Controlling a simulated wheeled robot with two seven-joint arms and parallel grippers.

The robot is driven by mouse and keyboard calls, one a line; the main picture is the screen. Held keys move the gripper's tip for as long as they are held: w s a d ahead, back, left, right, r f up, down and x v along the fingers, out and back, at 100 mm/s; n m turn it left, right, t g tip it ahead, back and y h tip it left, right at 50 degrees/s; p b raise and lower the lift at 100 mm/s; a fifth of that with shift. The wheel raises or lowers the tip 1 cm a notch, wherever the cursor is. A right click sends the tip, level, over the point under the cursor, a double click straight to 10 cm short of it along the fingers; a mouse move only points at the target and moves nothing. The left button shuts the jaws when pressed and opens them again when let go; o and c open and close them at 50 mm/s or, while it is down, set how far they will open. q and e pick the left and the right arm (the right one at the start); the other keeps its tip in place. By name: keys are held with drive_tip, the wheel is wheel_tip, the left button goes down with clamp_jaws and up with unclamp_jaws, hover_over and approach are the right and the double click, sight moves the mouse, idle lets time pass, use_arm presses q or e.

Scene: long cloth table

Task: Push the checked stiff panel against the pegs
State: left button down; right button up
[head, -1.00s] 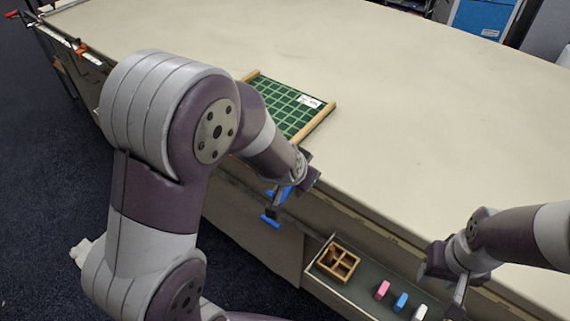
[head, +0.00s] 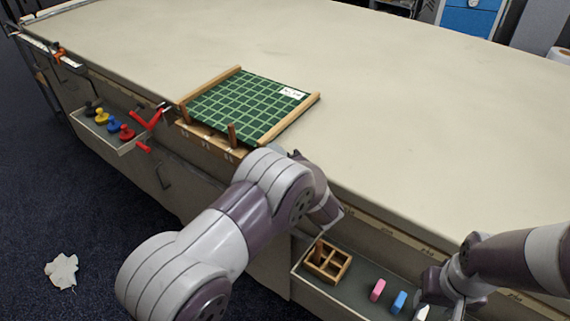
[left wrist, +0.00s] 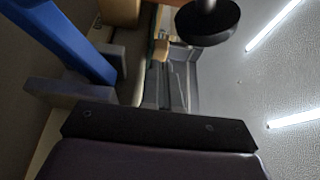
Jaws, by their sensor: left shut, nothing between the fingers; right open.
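The green checked panel (head: 245,105) lies flat on the table between a left wooden rail (head: 212,84) and a right wooden rail (head: 292,117). It has a white label at its far right corner. Two brown pegs stand at its near side, a left peg (head: 185,114) and a right peg (head: 232,134). I cannot tell whether the panel touches them. My left gripper (head: 284,151) is shut and empty by the table's front edge, close to the panel's near right corner and mostly hidden behind my arm. My right gripper (head: 440,303) is open over the right drawer.
An open drawer (head: 345,295) holds a wooden divided box (head: 327,262) and pink, blue and white blocks. A left drawer (head: 128,145) holds several coloured pieces. A red clamp (head: 150,118) sits at the table edge. The table beyond and right of the panel is clear.

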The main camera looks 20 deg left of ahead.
use_arm(q)
drive_tip(key=shift+w+a, duration=0.4)
drive_tip(key=shift+a+r+p, duration=0.3)
drive_tip(key=shift+a+p, duration=0.6)
drive_tip(key=shift+p, duration=0.2)
drive_tip(key=shift+a+f, duration=0.2)
drive_tip(key=shift+f, duration=0.1)
